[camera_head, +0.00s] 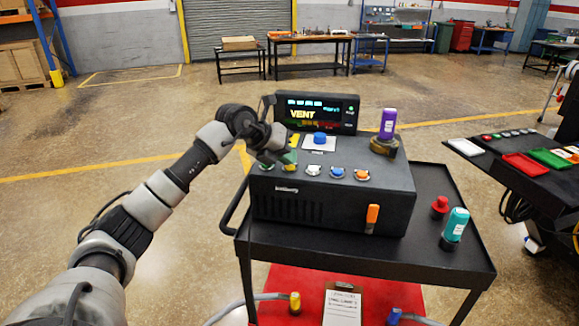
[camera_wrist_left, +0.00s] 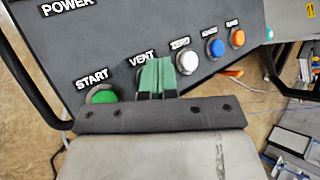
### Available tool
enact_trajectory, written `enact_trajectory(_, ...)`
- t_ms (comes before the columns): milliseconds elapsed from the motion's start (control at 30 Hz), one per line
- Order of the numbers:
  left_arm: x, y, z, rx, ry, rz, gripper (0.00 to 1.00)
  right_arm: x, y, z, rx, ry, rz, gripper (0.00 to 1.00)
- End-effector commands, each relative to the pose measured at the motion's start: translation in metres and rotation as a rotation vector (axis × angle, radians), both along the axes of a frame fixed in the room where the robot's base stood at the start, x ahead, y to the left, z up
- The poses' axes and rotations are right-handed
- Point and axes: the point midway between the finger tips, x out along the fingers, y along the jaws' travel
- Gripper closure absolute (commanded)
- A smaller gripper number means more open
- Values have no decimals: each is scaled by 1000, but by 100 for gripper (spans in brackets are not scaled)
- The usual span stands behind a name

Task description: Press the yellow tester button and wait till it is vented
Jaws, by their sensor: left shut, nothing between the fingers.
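The black tester box (camera_head: 330,205) stands on a cart, its screen (camera_head: 317,113) lit with the yellow word VENT. My left gripper (camera_head: 290,158) is shut and empty, its tips down at the front row of buttons. In the left wrist view its green fingertips (camera_wrist_left: 157,76) cover the spot by the VENT label (camera_wrist_left: 143,58). The yellow button itself is hidden behind them, so I cannot tell whether it is pressed in. The green START button (camera_wrist_left: 102,95) is on one side and the white ZERO button (camera_wrist_left: 187,62) on the other. My right gripper is not in view.
Blue (camera_head: 337,172) and orange (camera_head: 362,175) buttons continue the row. A purple-capped device (camera_head: 387,124) stands on top of the box. A teal bottle (camera_head: 455,228) and a red knob (camera_head: 439,206) are on the cart (camera_head: 420,262). Another bench (camera_head: 510,170) is at right.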

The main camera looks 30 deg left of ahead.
Motion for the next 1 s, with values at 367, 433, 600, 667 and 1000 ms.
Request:
enact_trajectory(367, 0, 0, 4, 1, 3, -1, 100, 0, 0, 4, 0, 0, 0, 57)
enact_trajectory(433, 0, 0, 8, 1, 3, -1, 100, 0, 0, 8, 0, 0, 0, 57)
enact_trajectory(600, 0, 0, 16, 1, 3, -1, 100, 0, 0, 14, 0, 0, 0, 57)
enact_trajectory(667, 0, 0, 16, 1, 3, -1, 100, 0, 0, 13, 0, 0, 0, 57)
enact_trajectory(1000, 0, 0, 19, 1, 1, 0, 100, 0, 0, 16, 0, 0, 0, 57)
